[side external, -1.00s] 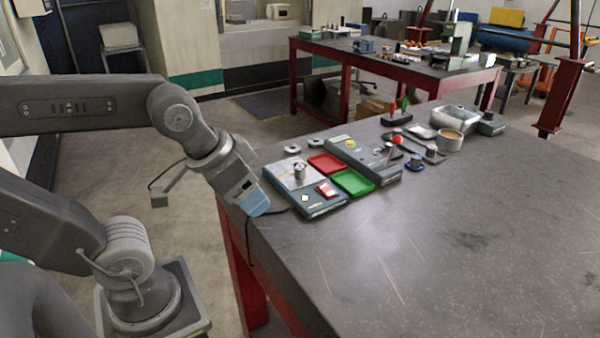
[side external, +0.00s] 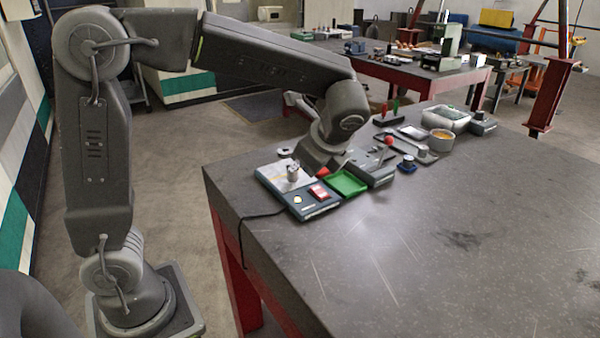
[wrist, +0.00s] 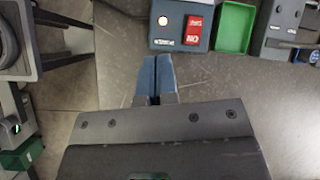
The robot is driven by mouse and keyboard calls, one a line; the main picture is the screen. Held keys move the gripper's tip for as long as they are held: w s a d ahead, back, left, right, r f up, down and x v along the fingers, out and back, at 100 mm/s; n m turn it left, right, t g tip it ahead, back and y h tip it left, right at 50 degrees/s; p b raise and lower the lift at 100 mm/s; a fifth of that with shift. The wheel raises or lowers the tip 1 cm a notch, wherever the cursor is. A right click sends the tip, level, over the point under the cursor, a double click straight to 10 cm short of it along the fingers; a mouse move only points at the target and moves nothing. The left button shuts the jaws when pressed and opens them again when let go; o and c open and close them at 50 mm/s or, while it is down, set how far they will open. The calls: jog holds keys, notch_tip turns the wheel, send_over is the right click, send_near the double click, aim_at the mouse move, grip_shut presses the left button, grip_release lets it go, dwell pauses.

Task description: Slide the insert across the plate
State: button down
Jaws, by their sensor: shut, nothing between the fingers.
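A small metal cylinder (side external: 293,173), which looks like the insert, stands upright on the silver plate (side external: 272,171) of a dark blue-grey base unit. The unit also carries a red switch (side external: 318,192) and a small round light. My gripper (wrist: 153,80) shows in the wrist view with its two blue fingers shut together and nothing between them. The base unit's front with the red switch (wrist: 193,29) lies ahead of the fingertips. The insert and plate are out of the wrist view. In the side view my wrist is behind the green tray, and my fingertips are hidden.
The green tray (side external: 347,183) sits right of the base unit. A black cable runs off the table's left edge. The front of the table is clear.

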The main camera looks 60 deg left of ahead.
aim_at(294, 176)
jog(key=w+a+f+m, duration=0.1)
jog(key=a+f, duration=0.1)
jog(key=f, duration=0.1)
jog(key=w+a+f+m+y, duration=0.1)
jog(key=w+a+f, duration=0.1)
jog(key=f, duration=0.1)
jog(key=w+a+f+m+y, duration=0.1)
jog(key=a+f, duration=0.1)
jog(key=f, duration=0.1)
jog(key=shift+w+a+f, duration=0.15)
jog(key=shift+w+a, duration=0.1)
jog(key=shift+a, duration=2.05)
jog(key=shift+a, duration=0.1)
jog(key=a, duration=0.6)
jog(key=shift+a, duration=0.15)
